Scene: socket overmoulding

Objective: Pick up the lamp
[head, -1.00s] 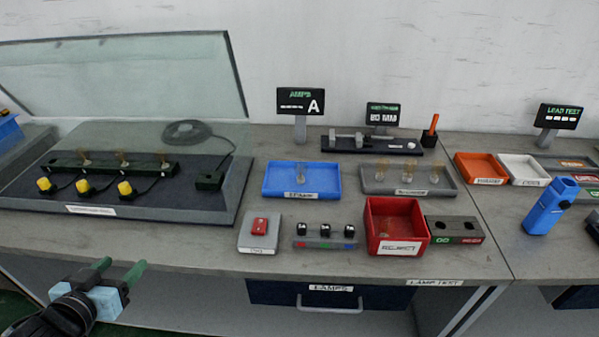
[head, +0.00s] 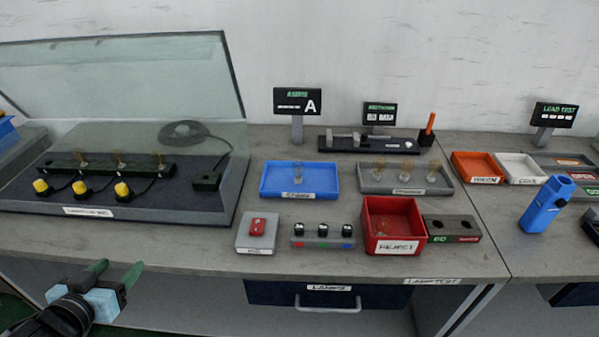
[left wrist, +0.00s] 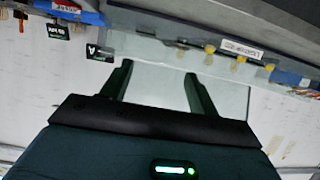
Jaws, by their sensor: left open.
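More small lamps (head: 121,157) stand on the dark green rail (head: 70,168) of the fixture at the left. My left gripper (head: 117,270) is open and empty in front of the bench's front edge, low at the left, away from every lamp. In the left wrist view its two fingers (left wrist: 159,70) are apart with nothing between them. My right gripper is not in view.
A raised glass cover (head: 120,75) stands over the left fixture. A red reject bin (head: 395,246), a small block with a red piece (head: 258,227) and a black-button strip (head: 325,242) sit near the front edge. A blue handheld device (head: 546,204) stands at the right.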

